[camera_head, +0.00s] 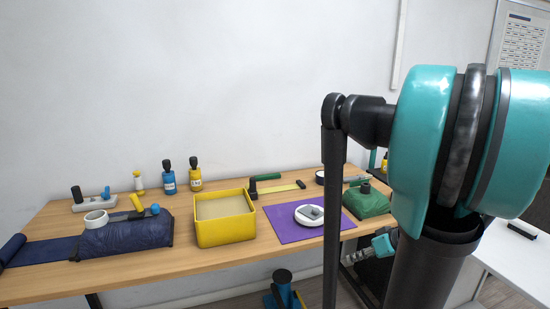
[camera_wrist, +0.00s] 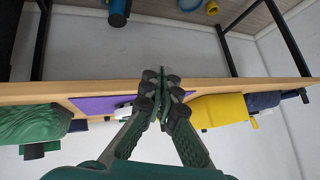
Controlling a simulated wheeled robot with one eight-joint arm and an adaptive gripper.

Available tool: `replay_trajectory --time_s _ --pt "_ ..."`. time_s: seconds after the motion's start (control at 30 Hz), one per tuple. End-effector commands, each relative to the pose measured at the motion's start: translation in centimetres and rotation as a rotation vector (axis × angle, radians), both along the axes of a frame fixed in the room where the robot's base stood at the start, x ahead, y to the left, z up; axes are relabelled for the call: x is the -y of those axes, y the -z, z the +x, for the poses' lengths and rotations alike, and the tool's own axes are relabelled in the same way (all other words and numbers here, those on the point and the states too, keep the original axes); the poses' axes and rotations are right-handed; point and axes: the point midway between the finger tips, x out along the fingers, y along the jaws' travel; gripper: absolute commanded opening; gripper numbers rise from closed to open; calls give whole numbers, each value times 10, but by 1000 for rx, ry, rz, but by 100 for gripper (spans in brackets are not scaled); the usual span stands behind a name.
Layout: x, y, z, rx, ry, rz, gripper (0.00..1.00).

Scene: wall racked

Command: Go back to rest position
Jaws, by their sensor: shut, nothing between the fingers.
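My gripper (camera_wrist: 163,92) is shut and empty in the wrist view, its two fingers meeting at the tips. It also shows in the head view (camera_head: 349,258), in front of the table's right front part and pointing left. The wooden table (camera_head: 150,270) appears upside down in the wrist view, with its front edge (camera_wrist: 60,92) running behind the fingertips. I see no contact between the gripper and the table. My upper arm hides part of the table's right end in the head view.
On the table are a yellow bin (camera_head: 225,233), a purple mat (camera_head: 290,230) with a white dish (camera_head: 309,222), a green bag (camera_head: 368,204), a dark blue bag (camera_head: 125,238) and bottles (camera_head: 168,181). A white table (camera_head: 515,262) stands at right. The wall is behind.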

Motion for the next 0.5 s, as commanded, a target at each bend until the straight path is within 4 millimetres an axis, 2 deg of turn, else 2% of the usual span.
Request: replay_trajectory --time_s 0.03,0.2,0.5 --pt "-13 9 -6 -54 11 -22 0" --pt "-36 37 -28 -209 120 -121 0" --pt "-49 64 -56 -285 332 -305 0"
